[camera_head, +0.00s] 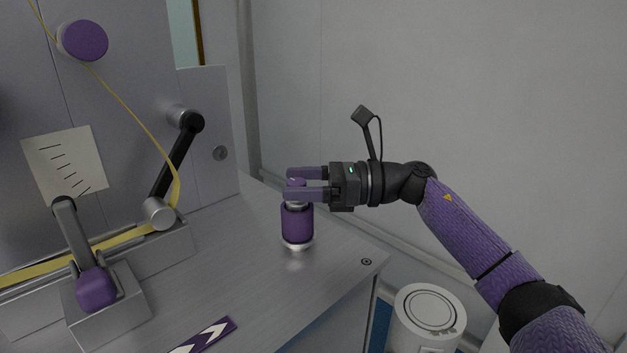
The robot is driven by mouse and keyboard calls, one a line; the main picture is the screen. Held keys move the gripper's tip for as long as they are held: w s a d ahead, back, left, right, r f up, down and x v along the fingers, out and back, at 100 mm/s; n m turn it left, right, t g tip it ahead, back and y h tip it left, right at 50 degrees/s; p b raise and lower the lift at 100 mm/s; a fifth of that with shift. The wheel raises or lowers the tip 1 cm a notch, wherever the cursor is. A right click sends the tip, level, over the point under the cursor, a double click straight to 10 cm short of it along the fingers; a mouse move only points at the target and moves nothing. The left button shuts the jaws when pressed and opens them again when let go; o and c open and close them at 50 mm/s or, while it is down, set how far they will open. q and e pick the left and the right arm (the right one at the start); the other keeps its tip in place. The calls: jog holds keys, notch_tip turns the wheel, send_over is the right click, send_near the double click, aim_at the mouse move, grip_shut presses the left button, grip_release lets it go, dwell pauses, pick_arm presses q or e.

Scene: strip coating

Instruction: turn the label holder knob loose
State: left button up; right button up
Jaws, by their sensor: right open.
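A purple cylinder (297,224) with a metal base ring stands upright on the grey metal table, near its right side. It looks like the label holder knob, though no label shows on it. A small purple top piece shows above its silvery neck. My right gripper (293,183) comes in from the right at that height. Its two purple fingers are open, one on the far side and one on the near side of the top piece. I cannot tell whether they touch it. My left gripper is out of view.
A lever with a purple block end (97,289) and a black arm with metal rollers (160,213) stand at left, with a yellow strip (130,238) running past. A white round-topped unit (428,315) stands beyond the table's right edge. The table front is mostly clear.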

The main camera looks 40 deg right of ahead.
jog(key=p+v, duration=0.2)
jog(key=v, duration=0.7)
jog(key=shift+d, duration=0.1)
dwell(1.0)
